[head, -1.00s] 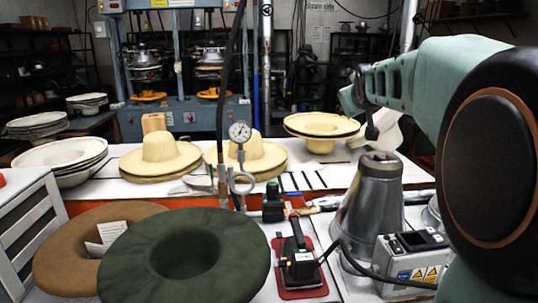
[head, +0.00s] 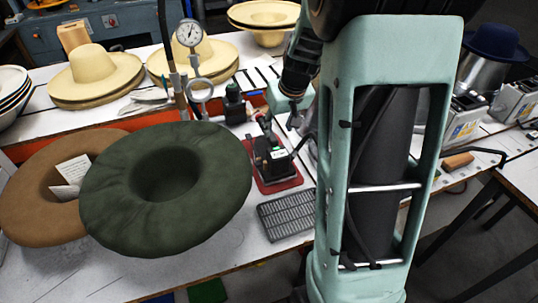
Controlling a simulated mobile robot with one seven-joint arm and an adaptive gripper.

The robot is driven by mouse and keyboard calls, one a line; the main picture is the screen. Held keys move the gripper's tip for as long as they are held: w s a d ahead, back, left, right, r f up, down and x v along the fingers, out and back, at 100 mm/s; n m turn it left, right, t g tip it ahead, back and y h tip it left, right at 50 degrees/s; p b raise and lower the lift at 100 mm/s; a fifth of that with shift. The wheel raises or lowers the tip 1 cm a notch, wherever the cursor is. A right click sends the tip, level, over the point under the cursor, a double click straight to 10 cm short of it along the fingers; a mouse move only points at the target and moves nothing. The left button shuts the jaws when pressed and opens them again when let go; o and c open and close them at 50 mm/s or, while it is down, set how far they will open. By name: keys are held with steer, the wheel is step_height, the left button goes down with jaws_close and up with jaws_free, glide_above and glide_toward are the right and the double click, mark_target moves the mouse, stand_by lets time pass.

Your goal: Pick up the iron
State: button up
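The iron (head: 272,158), black with an upright handle and a pale label, stands on a red pad (head: 283,182) on the white worktop. It is just right of the green felt hat (head: 165,190). My arm comes down on the right of the head view. What appears to be my gripper (head: 293,120) is a small teal and grey end behind and slightly right of the iron in the picture. It appears apart from the iron. My arm hides part of it, and its fingers are too small to read.
A dark grille (head: 287,214) lies in front of the pad. A black bottle (head: 234,104) and a pressure gauge (head: 189,33) stand behind. A brown hat (head: 40,200) lies at left, straw hats (head: 95,72) at the back. A blue hat (head: 494,42) tops a metal cone at right.

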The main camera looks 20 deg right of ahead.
mark_target(272, 135)
steer(key=x, duration=0.2)
steer(key=shift+w+f, duration=0.2)
steer(key=shift+f, duration=0.15)
steer(key=shift+a+x, duration=0.2)
steer(key=shift+x, duration=1.1)
steer(key=shift+a+x, duration=0.15)
steer(key=shift+x, duration=1.15)
steer(key=shift+w, duration=0.15)
jaws_close()
steer(key=shift+w+r, duration=0.2)
steer(key=shift+r, duration=0.1)
